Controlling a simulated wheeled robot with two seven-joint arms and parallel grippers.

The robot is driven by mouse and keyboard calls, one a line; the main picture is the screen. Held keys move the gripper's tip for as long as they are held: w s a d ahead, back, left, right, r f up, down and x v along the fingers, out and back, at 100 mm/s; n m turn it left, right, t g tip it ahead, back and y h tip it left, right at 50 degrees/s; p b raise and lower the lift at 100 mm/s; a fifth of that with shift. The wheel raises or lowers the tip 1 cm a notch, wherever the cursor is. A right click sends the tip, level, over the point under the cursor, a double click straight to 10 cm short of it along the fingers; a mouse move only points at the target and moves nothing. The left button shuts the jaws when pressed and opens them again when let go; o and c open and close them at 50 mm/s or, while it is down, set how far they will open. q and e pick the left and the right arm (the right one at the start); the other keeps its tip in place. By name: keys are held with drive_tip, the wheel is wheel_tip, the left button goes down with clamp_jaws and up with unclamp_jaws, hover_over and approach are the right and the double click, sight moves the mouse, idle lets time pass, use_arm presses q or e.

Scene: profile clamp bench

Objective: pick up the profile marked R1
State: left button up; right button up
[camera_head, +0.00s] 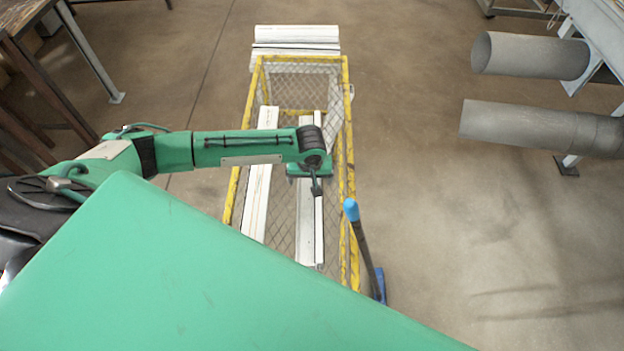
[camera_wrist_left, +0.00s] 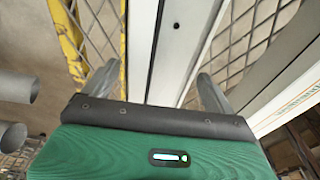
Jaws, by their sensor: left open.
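Two long white profiles lie lengthwise in a yellow-framed mesh cage (camera_head: 347,120). One is the left profile (camera_head: 257,190); the other is the right profile (camera_head: 306,225), under my left gripper. I cannot read R1 on either. My left gripper (camera_head: 316,188) is open, pointing down over the right profile. In the left wrist view, this profile (camera_wrist_left: 180,50) runs between the two spread fingers of my gripper (camera_wrist_left: 158,88), with a dark groove and a small hole. I cannot tell whether the fingers touch it. The other profile (camera_wrist_left: 290,103), with small lettering, shows at the right.
More white profiles (camera_head: 297,34) lie on the floor beyond the cage. A blue-topped post (camera_head: 352,210) stands close to the cage's right side. Large grey pipes (camera_head: 530,55) are on a stand at the right. The floor between is clear.

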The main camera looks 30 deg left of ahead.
use_arm(q)
drive_tip(key=shift+f, duration=0.35)
drive_tip(key=shift+c, duration=0.4)
drive_tip(key=c, duration=1.4)
drive_tip(key=shift+r, duration=0.1)
drive_tip(key=shift+c, duration=0.2)
